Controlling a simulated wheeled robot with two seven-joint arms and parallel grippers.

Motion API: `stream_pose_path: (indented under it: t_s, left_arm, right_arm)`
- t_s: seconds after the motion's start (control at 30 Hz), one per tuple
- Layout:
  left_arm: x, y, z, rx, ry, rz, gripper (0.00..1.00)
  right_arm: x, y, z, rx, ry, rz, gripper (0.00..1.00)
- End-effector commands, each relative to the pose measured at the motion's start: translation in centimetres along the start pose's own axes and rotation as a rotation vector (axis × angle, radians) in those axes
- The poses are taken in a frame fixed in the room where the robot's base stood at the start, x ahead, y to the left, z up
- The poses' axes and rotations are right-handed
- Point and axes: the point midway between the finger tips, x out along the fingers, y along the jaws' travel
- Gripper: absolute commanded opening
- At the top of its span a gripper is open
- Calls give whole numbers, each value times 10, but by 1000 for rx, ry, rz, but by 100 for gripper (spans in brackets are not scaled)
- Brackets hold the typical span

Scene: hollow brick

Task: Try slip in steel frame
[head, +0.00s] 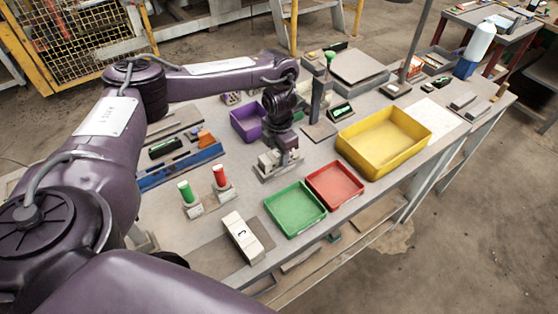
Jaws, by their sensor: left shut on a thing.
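My left gripper (285,152) reaches down over the middle of the table. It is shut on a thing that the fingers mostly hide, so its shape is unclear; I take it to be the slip. A small grey metal fixture (266,178), which looks like the steel frame, sits on the table right under the gripper. Pale grey blocky parts show beside the fingers. I cannot tell whether the held thing is inside the frame or just above it. My right gripper is not in view.
A green tray (295,209) and red tray (335,186) lie in front, a yellow bin (384,142) to the right, a purple bin (247,122) behind. Red (220,177) and green (186,192) cylinders stand left. A pale marked block (243,237) lies near the front edge.

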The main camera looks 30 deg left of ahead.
Motion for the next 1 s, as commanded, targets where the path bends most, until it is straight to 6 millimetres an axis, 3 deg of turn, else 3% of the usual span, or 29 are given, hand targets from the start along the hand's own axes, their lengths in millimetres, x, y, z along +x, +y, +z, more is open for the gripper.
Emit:
stream_pose_path:
  t_s: [1.0]
  left_arm:
    - [-58, 0, 0, -1, -1, 0, 6]
  right_arm:
    - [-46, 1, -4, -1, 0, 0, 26]
